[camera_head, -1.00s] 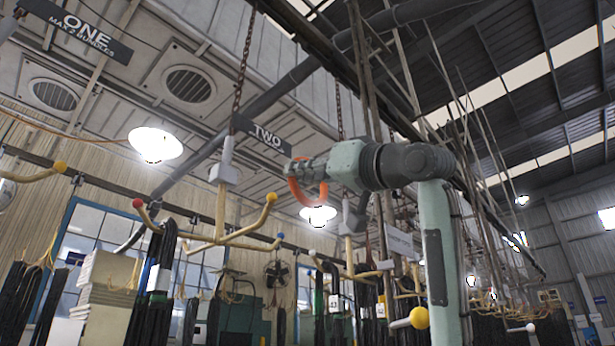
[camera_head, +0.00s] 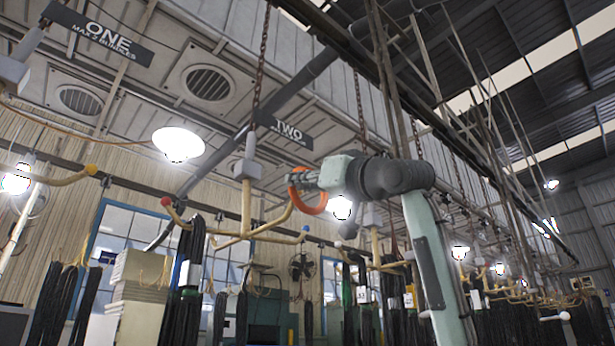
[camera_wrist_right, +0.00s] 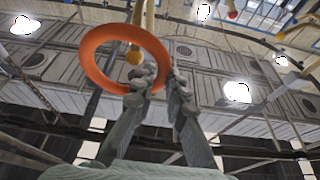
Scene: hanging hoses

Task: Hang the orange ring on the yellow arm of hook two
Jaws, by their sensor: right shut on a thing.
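Hook two (camera_head: 246,205) hangs on a chain under the "TWO" sign (camera_head: 288,130). It has a red-tipped arm (camera_head: 182,220), a blue-tipped arm (camera_head: 280,239) and a yellow arm (camera_head: 277,221) rising to the right. The orange ring (camera_head: 319,207) is at that arm's upper end, which it partly hides. My right gripper (camera_head: 300,180) is shut on the ring's edge. In the right wrist view, the yellow tip (camera_wrist_right: 135,56) shows through the opening of the ring (camera_wrist_right: 91,55), above my fingers (camera_wrist_right: 160,84). I cannot tell whether the ring is around the arm. My left gripper is out of view.
Hook one's sign (camera_head: 107,40) and a yellow-tipped arm (camera_head: 65,180) are at the left. Dark hose bundles (camera_head: 190,265) hang below and left of hook two. More hooks and hoses stand behind at the right. Lit lamps hang around.

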